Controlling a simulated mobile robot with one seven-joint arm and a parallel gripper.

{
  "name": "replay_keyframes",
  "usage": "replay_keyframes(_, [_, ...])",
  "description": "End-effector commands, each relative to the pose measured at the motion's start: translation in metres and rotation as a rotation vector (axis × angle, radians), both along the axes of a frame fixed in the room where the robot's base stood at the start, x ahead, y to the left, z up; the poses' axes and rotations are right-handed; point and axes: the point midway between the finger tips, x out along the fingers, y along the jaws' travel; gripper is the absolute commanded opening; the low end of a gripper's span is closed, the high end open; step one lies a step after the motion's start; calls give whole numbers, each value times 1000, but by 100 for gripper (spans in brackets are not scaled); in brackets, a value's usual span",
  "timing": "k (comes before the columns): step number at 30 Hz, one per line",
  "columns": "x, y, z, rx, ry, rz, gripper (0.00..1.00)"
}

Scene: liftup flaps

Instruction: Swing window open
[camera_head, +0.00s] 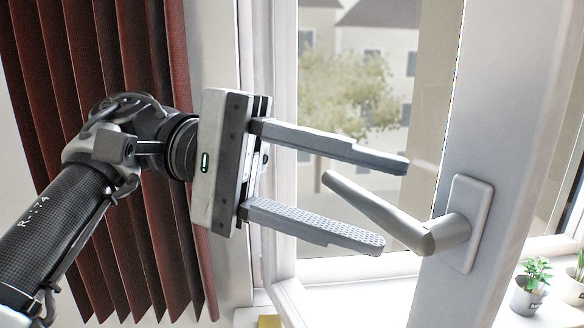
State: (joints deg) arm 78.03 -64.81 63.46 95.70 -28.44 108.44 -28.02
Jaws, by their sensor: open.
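The white window sash (505,130) stands at the right, with a grey lever handle (375,210) on a pale rounded plate (467,222). The lever points left and slightly up from its neck. My gripper (396,205) comes from the left with its two long grey fingers spread apart. In the picture, the lever's free end lies between the upper and lower fingers. The lower fingertip is close to the lever; I cannot tell whether they touch. The fingers are not closed on it. How far the sash stands open is hard to tell.
A dark red pleated curtain (95,60) hangs at the left, behind my arm. Small potted plants (528,290) stand on the white sill at the lower right. A tree and buildings show through the glass.

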Motion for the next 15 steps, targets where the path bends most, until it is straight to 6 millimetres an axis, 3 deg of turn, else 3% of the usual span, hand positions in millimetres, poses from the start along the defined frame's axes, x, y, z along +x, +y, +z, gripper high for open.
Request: replay_keyframes(15, [16, 39, 9, -2, 1, 1, 45])
